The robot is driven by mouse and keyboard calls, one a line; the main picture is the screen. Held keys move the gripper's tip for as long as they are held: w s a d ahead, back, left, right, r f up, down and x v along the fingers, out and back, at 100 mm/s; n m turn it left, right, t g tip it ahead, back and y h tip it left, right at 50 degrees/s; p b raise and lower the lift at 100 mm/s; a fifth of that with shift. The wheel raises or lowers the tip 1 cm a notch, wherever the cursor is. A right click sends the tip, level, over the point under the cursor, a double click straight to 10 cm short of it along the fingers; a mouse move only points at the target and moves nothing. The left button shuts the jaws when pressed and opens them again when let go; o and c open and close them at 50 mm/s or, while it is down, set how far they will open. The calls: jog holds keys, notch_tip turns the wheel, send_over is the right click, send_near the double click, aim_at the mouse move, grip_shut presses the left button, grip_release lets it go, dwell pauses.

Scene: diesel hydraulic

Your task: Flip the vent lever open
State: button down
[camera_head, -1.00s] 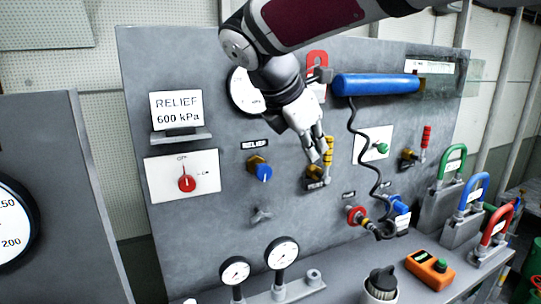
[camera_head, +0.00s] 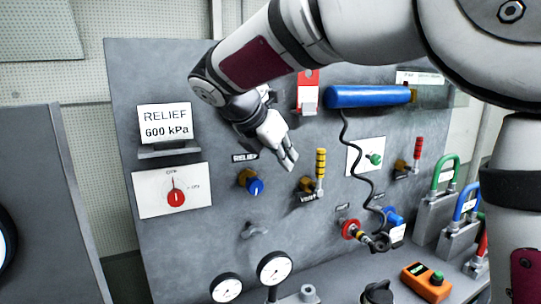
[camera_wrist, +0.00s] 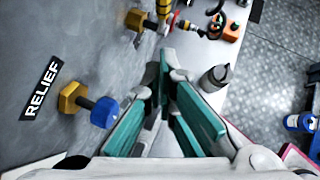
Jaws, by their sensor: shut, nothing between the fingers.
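The vent lever (camera_head: 320,164) has a yellow-and-black banded handle standing upright beside a brass valve body (camera_head: 306,184), above a VENT label (camera_head: 308,198) on the grey panel. In the wrist view the brass body (camera_wrist: 135,19) and part of the banded handle (camera_wrist: 163,8) show at the top edge. My gripper (camera_head: 291,163) is shut and empty, to the left of the lever handle and apart from it in the picture. Its teal-lined fingers (camera_wrist: 168,75) fill the middle of the wrist view, below the lever.
The relief valve with its blue knob (camera_head: 254,186) lies left of my gripper. A blue cylinder (camera_head: 368,96) with a coiled black hose (camera_head: 372,178) is at upper right. A red-handled lever (camera_head: 418,148) stands farther right. Gauges (camera_head: 274,267) stand below.

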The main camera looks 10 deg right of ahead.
aim_at(317, 172)
jog(key=w+d+f+p, duration=0.1)
jog(key=w+d+f, duration=0.4)
jog(key=d, duration=0.2)
jog(key=shift+w+p, duration=0.3)
jog(key=shift+w, duration=0.1)
jog(key=shift+w+d+r+y, duration=0.1)
jog(key=shift+d+y, duration=0.1)
jog(key=shift+y, duration=0.1)
